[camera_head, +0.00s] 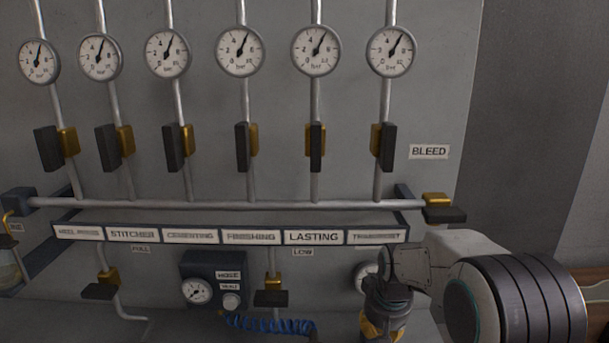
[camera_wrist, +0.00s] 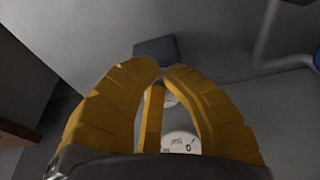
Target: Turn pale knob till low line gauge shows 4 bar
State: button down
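In the head view my gripper (camera_head: 383,318) points down in front of the panel at the lower right, just below a round pale gauge (camera_head: 366,276). The gauge is partly hidden by my arm and its reading cannot be made out. I cannot tell whether the fingers touch the pale piece.
A dark regulator box with another gauge (camera_head: 197,291) and another pale knob (camera_head: 231,301) is left of my gripper, with a blue coiled hose (camera_head: 270,325) below. Several gauges and valves line the panel above. A lower valve (camera_head: 271,291) stands between.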

jog(key=w+p+v, duration=0.1)
jog(key=p+v, duration=0.3)
jog(key=v, duration=0.1)
jog(key=shift+w+r, duration=0.2)
jog(key=shift+r, duration=0.35)
